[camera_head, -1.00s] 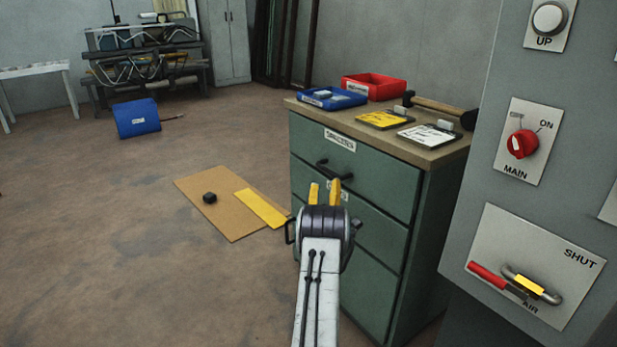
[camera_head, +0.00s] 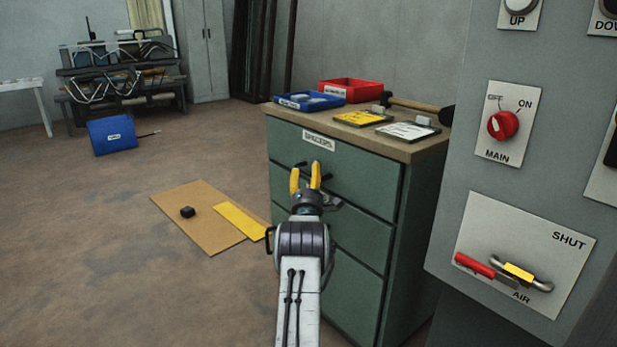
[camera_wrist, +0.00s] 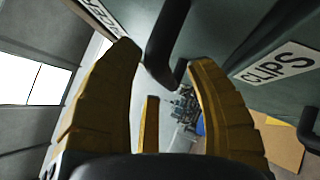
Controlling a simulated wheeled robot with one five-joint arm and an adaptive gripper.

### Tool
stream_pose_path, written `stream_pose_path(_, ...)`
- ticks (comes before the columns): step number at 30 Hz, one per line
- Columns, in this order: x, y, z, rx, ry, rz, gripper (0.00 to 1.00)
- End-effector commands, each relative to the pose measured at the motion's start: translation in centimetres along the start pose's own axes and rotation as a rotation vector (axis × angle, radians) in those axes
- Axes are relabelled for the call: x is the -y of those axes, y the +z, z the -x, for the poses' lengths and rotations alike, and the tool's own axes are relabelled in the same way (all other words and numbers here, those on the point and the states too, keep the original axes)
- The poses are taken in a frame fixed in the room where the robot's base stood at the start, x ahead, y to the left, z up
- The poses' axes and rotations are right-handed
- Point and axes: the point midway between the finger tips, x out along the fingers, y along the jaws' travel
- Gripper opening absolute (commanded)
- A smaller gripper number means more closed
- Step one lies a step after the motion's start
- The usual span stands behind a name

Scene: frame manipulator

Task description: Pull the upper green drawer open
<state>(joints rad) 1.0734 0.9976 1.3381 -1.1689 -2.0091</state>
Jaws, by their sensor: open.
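The green cabinet's upper drawer (camera_head: 360,178) is shut, its front flush with the cabinet, under a white label. Its dark bar handle (camera_head: 327,178) is partly hidden behind my gripper (camera_head: 305,174). My gripper is open, its yellow fingers pointing at that handle. In the wrist view, the dark handle (camera_wrist: 166,38) shows just beyond and between the parted fingertips (camera_wrist: 163,60). No grip on it shows, and I cannot tell whether a finger touches it. The label reading CLIPS (camera_wrist: 281,64) is on the drawer below.
The cabinet top (camera_head: 390,147) holds a blue tray (camera_head: 318,101), a red tray (camera_head: 347,90), cards and a hammer (camera_head: 420,106). A grey control panel (camera_head: 450,200) stands close on the right.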

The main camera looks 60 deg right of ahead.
Motion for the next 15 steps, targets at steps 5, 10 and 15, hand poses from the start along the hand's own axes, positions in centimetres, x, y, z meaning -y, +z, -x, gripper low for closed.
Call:
stream_pose_path(5,0.03,-0.02,-0.35,0.0,-0.001,0.0,0.5)
stream_pose_path(10,0.02,-0.02,-0.4,-0.001,-0.001,0.0,0.5)
stream_pose_path(15,0.01,-0.01,-0.39,0.0,-0.001,0.0,0.5)
